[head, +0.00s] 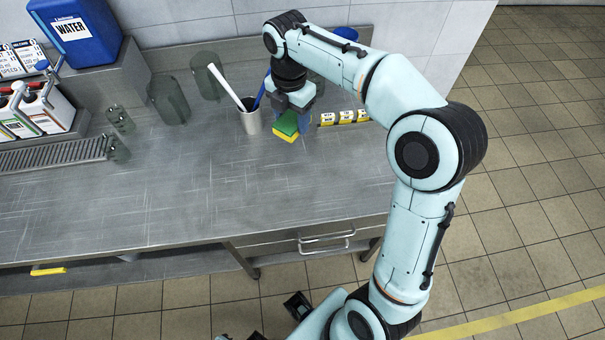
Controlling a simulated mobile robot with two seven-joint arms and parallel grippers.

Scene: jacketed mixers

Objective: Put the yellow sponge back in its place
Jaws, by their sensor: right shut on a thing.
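The fingers partly hide the sponge's far side. I cannot tell whether the sponge touches the counter or hangs just above it. No marked place for the sponge can be made out. My left gripper is not in view.
The metal cup (250,122) with long-handled tools stands close left of the sponge. A row of yellow-and-white labelled items (344,117) lies to its right. Glass vessels (168,100) stand further left. The counter's (200,195) front and middle are clear.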

